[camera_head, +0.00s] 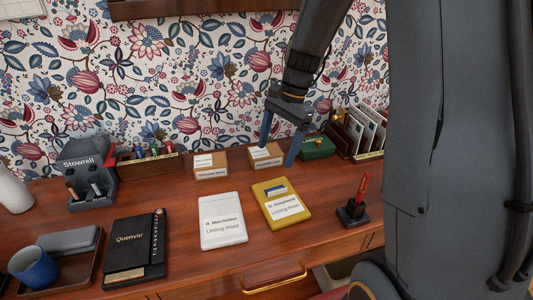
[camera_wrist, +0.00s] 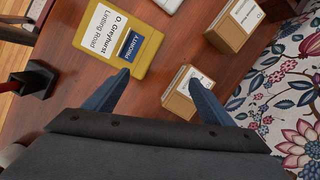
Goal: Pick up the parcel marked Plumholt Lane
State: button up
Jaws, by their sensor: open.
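Two small cardboard parcels with white labels stand on the wooden desk near the wall. The right parcel (camera_head: 267,159) has a small label that seems to read Plumholt Lane; the print is barely legible. My gripper (camera_head: 277,155) is open and empty above and around this parcel's right part in the head view. In the wrist view the same parcel (camera_wrist: 177,101) lies close by the right finger, which partly covers it, and the left finger is well apart from it. The left parcel (camera_head: 211,172), also in the wrist view (camera_wrist: 232,36), has print too small to read surely.
A yellow O. Greyhurst packet (camera_head: 281,211) and a white packet (camera_head: 222,230) lie in front. A green box (camera_head: 318,147) and a letter rack (camera_head: 357,135) stand right of the gripper. A red-handled stamp (camera_head: 354,207) stands front right. A grey Stowrell device (camera_head: 88,170) is at left.

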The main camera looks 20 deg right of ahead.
aim_at(266, 150)
jog(key=w+m, duration=0.1)
jog(key=w, duration=0.1)
jog(key=w+d+m+y, duration=0.1)
jog(key=w+m, duration=0.2)
jog(key=w, duration=0.1)
jog(key=shift+w+d+r+m+p, duration=0.2)
jog(key=shift+w+d+m+p, duration=0.1)
jog(key=shift+w+d, duration=0.1)
jog(key=shift+w+f, duration=0.15)
jog(key=x, duration=0.2)
jog(key=p+x, duration=0.1)
jog(key=x, duration=0.3)
jog(key=shift+w+a+f+p, duration=0.15)
jog(key=shift+a+f+p, duration=0.1)
jog(key=shift+a+p, duration=0.1)
jog(key=shift+a+f+y, duration=0.1)
jog(key=shift+f+y, duration=0.2)
jog(key=shift+f, duration=0.1)
jog(key=shift+f, duration=0.2)
jog(key=shift+c, duration=0.6)
jog(key=c, duration=1.2)
jog(key=shift+o, duration=0.2)
